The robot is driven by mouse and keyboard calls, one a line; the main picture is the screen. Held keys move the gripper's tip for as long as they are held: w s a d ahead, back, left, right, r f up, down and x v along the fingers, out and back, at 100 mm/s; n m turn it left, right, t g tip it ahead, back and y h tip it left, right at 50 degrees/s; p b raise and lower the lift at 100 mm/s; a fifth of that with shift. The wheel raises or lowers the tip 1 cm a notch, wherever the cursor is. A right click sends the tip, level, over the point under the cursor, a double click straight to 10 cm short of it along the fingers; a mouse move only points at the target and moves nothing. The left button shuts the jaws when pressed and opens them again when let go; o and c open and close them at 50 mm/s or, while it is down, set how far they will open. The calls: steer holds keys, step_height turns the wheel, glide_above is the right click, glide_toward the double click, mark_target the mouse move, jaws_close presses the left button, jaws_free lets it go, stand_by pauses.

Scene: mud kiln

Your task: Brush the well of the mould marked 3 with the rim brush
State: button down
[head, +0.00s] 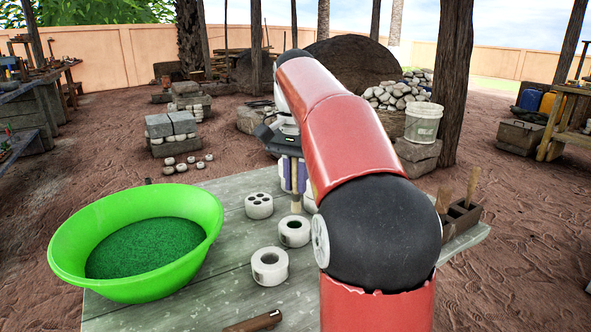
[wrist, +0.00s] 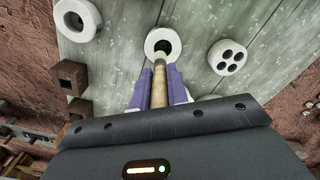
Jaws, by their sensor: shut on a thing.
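My gripper (head: 295,178) has purple fingers shut on the wooden handle of the rim brush (head: 296,190), which hangs upright over the table. In the wrist view the brush (wrist: 159,82) points towards the dark green well of a white ring mould (wrist: 152,37). I cannot tell whether the brush touches it. In the head view a ring mould (head: 294,240) stands just in front of the brush, and another (head: 269,277) stands nearer. I cannot read a 3 on any mould.
A white piece with several holes (head: 259,211) stands left of the brush. A green basin (head: 70,258) of green grains is at the table's left. A wooden block holder (head: 462,213) stands at the right, and a brown object (head: 254,322) lies at the front. Bare planks (head: 205,290) lie between.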

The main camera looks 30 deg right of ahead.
mark_target(296, 200)
steer(key=shift+f+b, duration=1.5)
steer(key=shift+f, duration=1.35)
steer(key=shift+p, duration=0.55)
steer(key=shift+d+r+p, duration=0.1)
steer(key=shift+p, duration=0.2)
